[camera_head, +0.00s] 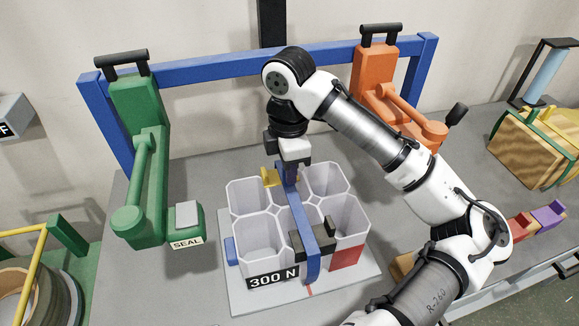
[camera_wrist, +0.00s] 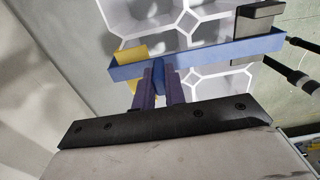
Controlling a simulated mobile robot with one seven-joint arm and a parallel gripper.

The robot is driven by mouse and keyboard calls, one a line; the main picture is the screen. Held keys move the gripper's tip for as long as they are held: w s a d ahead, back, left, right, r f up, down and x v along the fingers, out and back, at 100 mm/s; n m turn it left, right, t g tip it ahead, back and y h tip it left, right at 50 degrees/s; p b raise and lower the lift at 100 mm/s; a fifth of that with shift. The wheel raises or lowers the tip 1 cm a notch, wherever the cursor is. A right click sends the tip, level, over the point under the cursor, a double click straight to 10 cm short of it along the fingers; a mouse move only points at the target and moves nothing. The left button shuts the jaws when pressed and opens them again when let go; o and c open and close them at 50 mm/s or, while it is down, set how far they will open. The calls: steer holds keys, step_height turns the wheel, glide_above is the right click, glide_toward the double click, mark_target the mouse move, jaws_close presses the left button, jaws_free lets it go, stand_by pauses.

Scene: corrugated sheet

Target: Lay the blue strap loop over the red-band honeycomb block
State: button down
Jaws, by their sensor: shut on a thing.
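My gripper (camera_head: 290,178) is shut on the blue strap loop (camera_head: 300,222) near its back end. The strap runs front to back across the middle of the white honeycomb block (camera_head: 258,252), and its front end hangs down over the block's front. The block's right front carries a red band (camera_head: 347,256). A black buckle-like piece (camera_head: 314,241) sits on the strap toward the front. In the wrist view, my purple fingers (camera_wrist: 160,88) pinch a blue tab of the strap (camera_wrist: 205,52). Whether the strap touches the cell rims cannot be told.
The block stands on a pale plate (camera_head: 245,303) on a grey table. A green clamp arm (camera_head: 140,150) with a SEAL pad stands left, an orange one (camera_head: 375,75) right, under a blue frame (camera_head: 215,66). A yellow piece (camera_head: 269,178) is beside my gripper.

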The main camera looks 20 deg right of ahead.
steer(key=shift+f, duration=0.1)
stand_by(0.3)
steer(key=c, duration=1)
jaws_free()
steer(key=shift+o, duration=0.2)
steer(key=shift+r+p, duration=3)
steer(key=shift+p, duration=0.1)
